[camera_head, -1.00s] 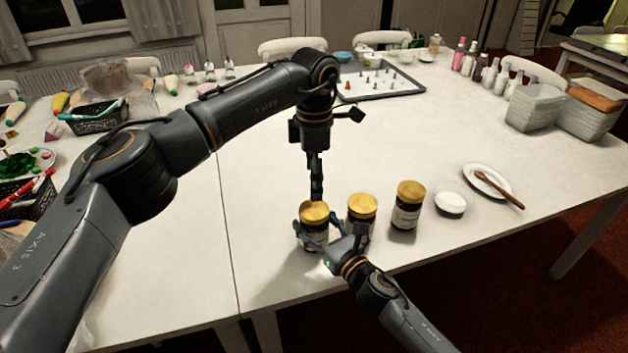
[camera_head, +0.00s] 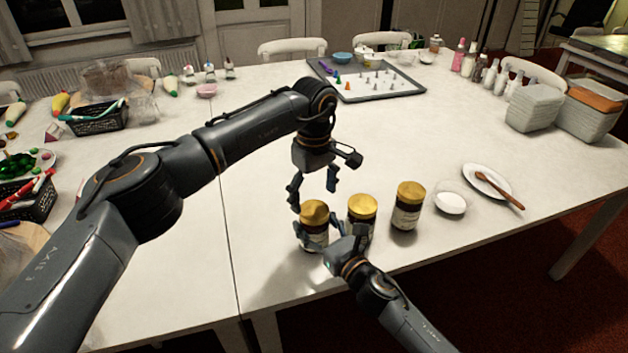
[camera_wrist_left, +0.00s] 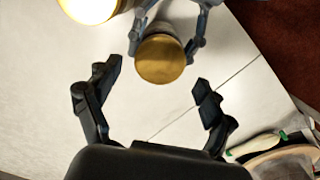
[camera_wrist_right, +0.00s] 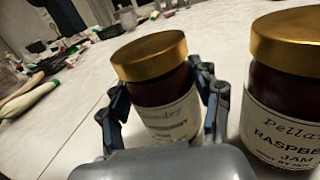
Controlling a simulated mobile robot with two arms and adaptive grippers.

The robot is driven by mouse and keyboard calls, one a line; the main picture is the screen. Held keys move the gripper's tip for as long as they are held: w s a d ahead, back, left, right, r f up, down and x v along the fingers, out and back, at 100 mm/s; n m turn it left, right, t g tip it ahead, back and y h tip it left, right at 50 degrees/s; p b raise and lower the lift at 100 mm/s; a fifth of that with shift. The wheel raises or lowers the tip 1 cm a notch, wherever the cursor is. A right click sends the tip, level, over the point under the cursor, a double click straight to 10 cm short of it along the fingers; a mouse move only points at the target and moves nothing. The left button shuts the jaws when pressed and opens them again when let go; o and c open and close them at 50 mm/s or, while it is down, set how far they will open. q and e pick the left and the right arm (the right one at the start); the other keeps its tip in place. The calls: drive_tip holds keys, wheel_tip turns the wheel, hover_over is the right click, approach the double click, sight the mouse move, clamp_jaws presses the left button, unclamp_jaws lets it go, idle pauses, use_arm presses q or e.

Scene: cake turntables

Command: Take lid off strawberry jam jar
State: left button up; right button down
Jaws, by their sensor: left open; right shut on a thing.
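The leftmost of three gold-lidded jars (camera_head: 315,238) stands on the table. Its gold lid (camera_head: 314,212) is on it. Its label in the right wrist view (camera_wrist_right: 172,120) is too blurred to tell the flavour. My right gripper (camera_wrist_right: 163,105) is shut around this jar's body, below the lid. My left gripper (camera_head: 314,194) is open, pointing down just above the lid. In the left wrist view, its two spread fingers (camera_wrist_left: 158,80) are empty and the lid (camera_wrist_left: 160,60) lies just beyond them. The middle jar (camera_head: 361,212) reads raspberry jam in the right wrist view (camera_wrist_right: 285,100).
A third jar (camera_head: 407,206), a small white bowl (camera_head: 450,203) and a white plate (camera_head: 480,172) with a wooden spoon (camera_head: 503,190) stand to the right. A grey tray (camera_head: 385,95) lies behind. The table between tray and jars is mostly clear.

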sight(314, 210)
use_arm(q)
drive_tip(key=shift+f, duration=1.6)
